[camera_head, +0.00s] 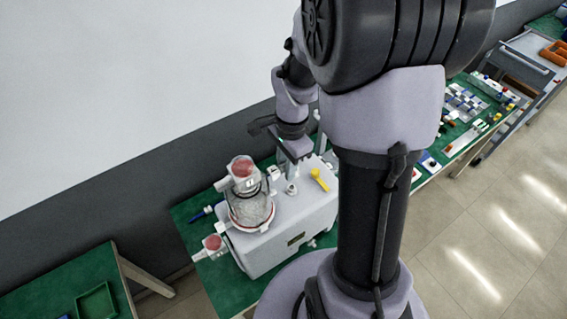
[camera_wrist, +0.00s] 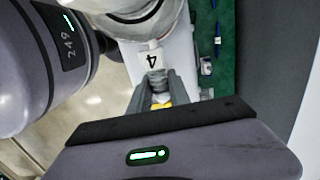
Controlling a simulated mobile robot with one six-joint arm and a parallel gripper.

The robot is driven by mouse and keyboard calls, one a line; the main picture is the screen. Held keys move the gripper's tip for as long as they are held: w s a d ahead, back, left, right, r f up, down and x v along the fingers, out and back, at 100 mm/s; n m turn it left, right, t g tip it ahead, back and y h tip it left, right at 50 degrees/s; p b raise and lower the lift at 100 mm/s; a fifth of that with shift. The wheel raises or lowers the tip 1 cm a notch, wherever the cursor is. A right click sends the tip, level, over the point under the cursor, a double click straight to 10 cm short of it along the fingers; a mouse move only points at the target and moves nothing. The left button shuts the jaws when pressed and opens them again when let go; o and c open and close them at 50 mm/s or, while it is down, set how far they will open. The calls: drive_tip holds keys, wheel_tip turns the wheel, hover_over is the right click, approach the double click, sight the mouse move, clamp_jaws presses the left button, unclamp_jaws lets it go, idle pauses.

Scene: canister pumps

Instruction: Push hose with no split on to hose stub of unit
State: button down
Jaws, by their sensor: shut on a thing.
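The unit (camera_head: 300,215) is a white box on the green bench, with a stub-like fitting (camera_head: 291,188) and a yellow part (camera_head: 318,179) on top. My gripper (camera_head: 292,168) points down just above that fitting. In the wrist view my gripper (camera_wrist: 158,88) is shut on a small pale piece that looks like a hose end (camera_wrist: 161,97), mostly hidden by the fingers. I cannot tell whether the held piece touches the stub, nor see any split.
A clear jar with a red top (camera_head: 248,200) stands at the unit's left side. Another red-topped part (camera_head: 212,243) is lower left. A blue pen-like item (camera_head: 200,214) lies on the green bench (camera_head: 190,207). The wall is close behind. Several small parts (camera_head: 465,103) lie at the right.

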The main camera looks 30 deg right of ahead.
drive_tip(key=shift+s, duration=0.25)
wheel_tip(320, 180, down, 6)
drive_tip(key=b, duration=0.6)
drive_tip(key=shift+w+f, duration=0.1)
drive_tip(key=shift+f, duration=0.15)
drive_tip(key=shift+f+b, duration=1.05)
drive_tip(key=shift+b, duration=0.3)
idle(0.8)
drive_tip(key=c, duration=1.1)
unclamp_jaws()
drive_tip(key=r+p, duration=0.1)
drive_tip(key=r, duration=0.5)
drive_tip(key=r+p, duration=0.1)
drive_tip(key=r, duration=0.4)
drive_tip(key=d+r+p, duration=0.1)
drive_tip(key=r+p, duration=0.1)
drive_tip(key=r, duration=0.4)
drive_tip(key=shift+r, duration=0.3)
